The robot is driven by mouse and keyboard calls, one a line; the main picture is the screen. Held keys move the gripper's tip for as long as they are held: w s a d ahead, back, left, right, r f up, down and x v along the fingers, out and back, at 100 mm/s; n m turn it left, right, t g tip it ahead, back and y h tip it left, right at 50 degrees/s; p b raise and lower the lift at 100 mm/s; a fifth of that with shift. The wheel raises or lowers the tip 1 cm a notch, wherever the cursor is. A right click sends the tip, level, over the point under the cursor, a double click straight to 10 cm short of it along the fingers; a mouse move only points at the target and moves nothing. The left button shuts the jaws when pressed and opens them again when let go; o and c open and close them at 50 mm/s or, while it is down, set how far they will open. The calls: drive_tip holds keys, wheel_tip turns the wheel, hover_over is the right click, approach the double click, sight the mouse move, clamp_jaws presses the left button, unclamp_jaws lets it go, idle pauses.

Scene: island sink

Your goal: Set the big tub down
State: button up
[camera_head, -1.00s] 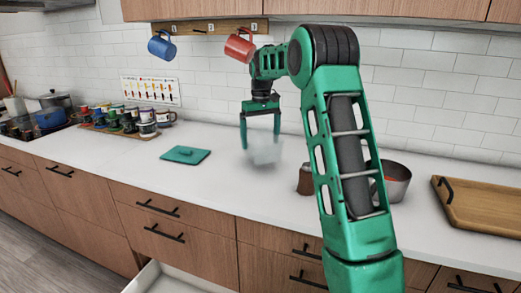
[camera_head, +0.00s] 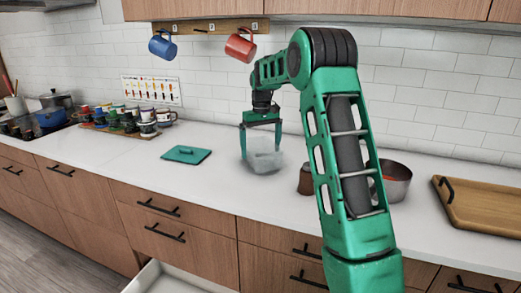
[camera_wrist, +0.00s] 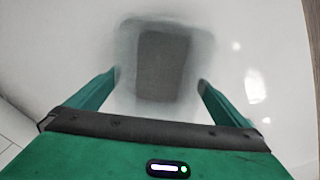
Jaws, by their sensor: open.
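The big tub (camera_head: 264,160) is a clear, see-through container standing upright on the white counter. In the wrist view the tub (camera_wrist: 165,65) lies between and just beyond my fingers, with a grey patch at its middle. My gripper (camera_head: 261,149) points down over the tub with its fingers apart at the tub's sides. In the wrist view my gripper (camera_wrist: 160,78) is open. I cannot tell whether a finger still touches the tub's wall.
A brown container (camera_head: 306,180) and a metal bowl (camera_head: 395,184) stand to the right, partly behind my arm. A wooden tray (camera_head: 488,205) is at far right. An open drawer (camera_head: 170,280) is below.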

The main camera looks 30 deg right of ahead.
wheel_tip(320, 180, up, 12)
drive_tip(key=s+a+r+m, duration=0.1)
drive_tip(key=s, duration=0.9)
drive_tip(key=s+a+f+m, duration=0.1)
drive_tip(key=s+f, duration=0.3)
drive_tip(key=s, duration=0.8)
drive_tip(key=s+a+f+m, duration=0.1)
drive_tip(key=s+a+f, duration=0.2)
drive_tip(key=s, duration=0.9)
drive_tip(key=s+a+f+m, duration=0.2)
drive_tip(key=s+f, duration=0.5)
drive_tip(key=s, duration=0.5)
drive_tip(key=shift+s+a, duration=0.3)
drive_tip(key=shift+s, duration=0.05)
drive_tip(key=shift+w+f, duration=0.3)
drive_tip(key=shift+w, duration=0.25)
